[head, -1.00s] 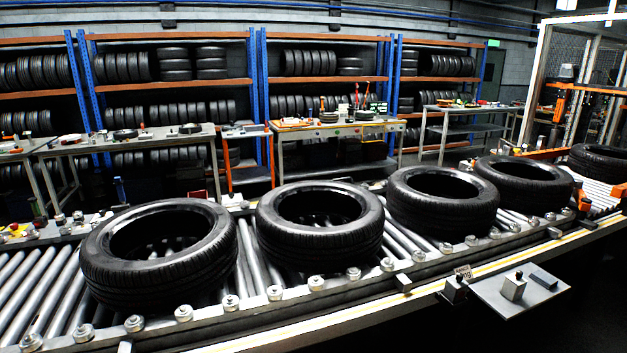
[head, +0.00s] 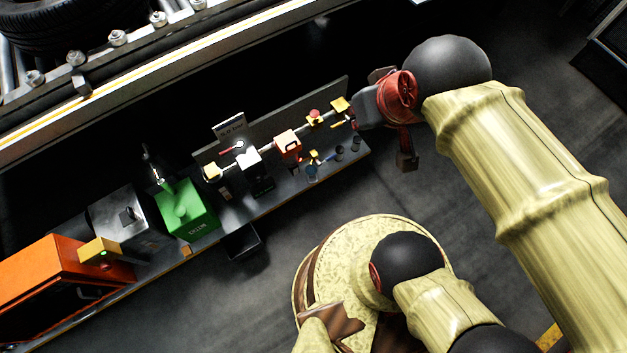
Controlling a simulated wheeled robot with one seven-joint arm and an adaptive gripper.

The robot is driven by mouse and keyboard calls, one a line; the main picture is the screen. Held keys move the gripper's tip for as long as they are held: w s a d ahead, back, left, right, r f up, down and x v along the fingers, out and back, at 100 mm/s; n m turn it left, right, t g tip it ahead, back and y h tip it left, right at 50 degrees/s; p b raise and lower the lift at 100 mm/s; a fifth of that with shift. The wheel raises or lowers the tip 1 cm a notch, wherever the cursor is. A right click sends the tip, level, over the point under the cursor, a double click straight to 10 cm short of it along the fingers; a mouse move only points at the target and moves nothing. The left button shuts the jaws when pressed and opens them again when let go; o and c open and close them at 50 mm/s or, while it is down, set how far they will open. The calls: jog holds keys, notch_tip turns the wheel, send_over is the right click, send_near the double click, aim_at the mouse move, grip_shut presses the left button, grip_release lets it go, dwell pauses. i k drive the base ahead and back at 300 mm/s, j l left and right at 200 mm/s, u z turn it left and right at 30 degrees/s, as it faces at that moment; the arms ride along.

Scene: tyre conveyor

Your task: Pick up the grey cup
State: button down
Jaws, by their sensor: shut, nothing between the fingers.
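Several small cups stand near the right end of a narrow dark bench (head: 275,208) in the head view. One is blue (head: 311,171). Two others look dark grey, one in the middle (head: 339,154) and one farther right (head: 356,143); they are too small and dim to tell which is the grey cup. My gripper (head: 374,106), dark grey and reddish, is at the bench's right end, just right of the cups in the picture. It is shut and empty; its fingertips are hard to make out.
A rail with yellow, white and red fittings (head: 288,145) runs along the bench before an upright back panel (head: 270,130). A green box (head: 187,208), a grey metal box (head: 128,218) and an orange cabinet (head: 50,285) stand left. The conveyor edge (head: 150,65) lies beyond. Floor is clear right of the bench.

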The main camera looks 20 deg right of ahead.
aim_at(311, 171)
jog(key=l, duration=0.85)
jog(key=k+l, duration=0.15)
jog(key=l, duration=1.55)
